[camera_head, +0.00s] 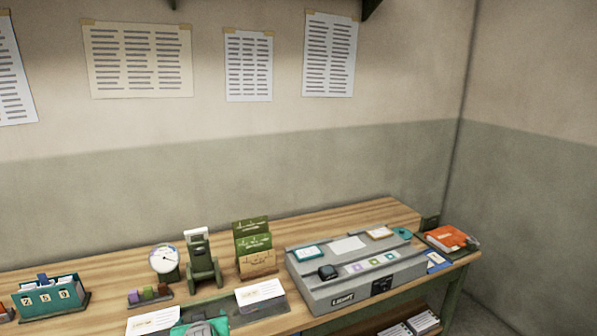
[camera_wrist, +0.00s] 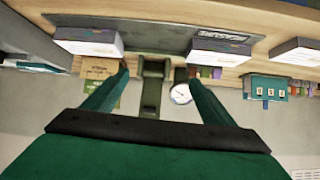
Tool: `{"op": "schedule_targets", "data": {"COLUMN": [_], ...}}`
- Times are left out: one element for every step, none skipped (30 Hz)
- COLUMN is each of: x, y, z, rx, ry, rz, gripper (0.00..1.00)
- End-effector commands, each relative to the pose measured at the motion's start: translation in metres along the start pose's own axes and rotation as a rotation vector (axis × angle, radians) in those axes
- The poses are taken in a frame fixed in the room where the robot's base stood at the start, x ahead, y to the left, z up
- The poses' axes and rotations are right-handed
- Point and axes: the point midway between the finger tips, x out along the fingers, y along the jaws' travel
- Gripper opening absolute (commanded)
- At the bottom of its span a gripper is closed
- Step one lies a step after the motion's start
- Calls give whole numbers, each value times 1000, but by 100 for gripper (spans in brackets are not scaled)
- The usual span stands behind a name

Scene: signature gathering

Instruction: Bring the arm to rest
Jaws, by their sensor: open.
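My gripper (camera_wrist: 158,76) shows in the wrist view as two green fingers spread wide apart on a dark bar. It is open, and nothing is held between the fingertips. The wrist picture looks upside down, with the wooden bench (camera_wrist: 135,55) at the top. A dark green stamp-like device (camera_wrist: 152,88) and a round white dial (camera_wrist: 181,94) appear beyond and between the fingers. In the head view, a teal and grey part at the bottom edge looks like my arm's end; its fingers cannot be made out there.
The bench (camera_head: 340,217) carries the dial (camera_head: 163,259), green device (camera_head: 202,262), card holder (camera_head: 254,250), paper stacks (camera_head: 262,298), grey console (camera_head: 352,285), teal date block (camera_head: 50,299) and orange book (camera_head: 450,239). The wall (camera_head: 270,170) behind is clear below the posted sheets.

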Motion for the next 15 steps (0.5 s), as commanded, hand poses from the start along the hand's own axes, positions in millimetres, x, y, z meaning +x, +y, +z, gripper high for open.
{"op": "schedule_targets", "data": {"x": [3, 3, 4, 3, 3, 2, 0, -2, -4, -6, -9, -13, -17, -20, -26], "y": [10, 14, 20, 23, 27, 31, 35, 39, 43, 46, 49, 53, 55, 58, 61], "z": [25, 36, 51, 62, 73, 87, 98, 109, 123, 133, 143, 157, 167, 177, 190], "rx": [11, 16, 23, 27, 32, 37, 42, 46, 52, 56, 59, 64, 68, 71, 75], "ry": [2, 8, 16, 22, 29, 37, 44, 50, 58, 64, 70, 78, 85, 92, 99], "rz": [8, 11, 16, 20, 23, 27, 31, 35, 41, 45, 49, 55, 59, 63, 68], "gripper": [78, 78, 78, 78, 78, 78, 78, 78, 78, 78, 78, 78, 78, 78, 78]}}
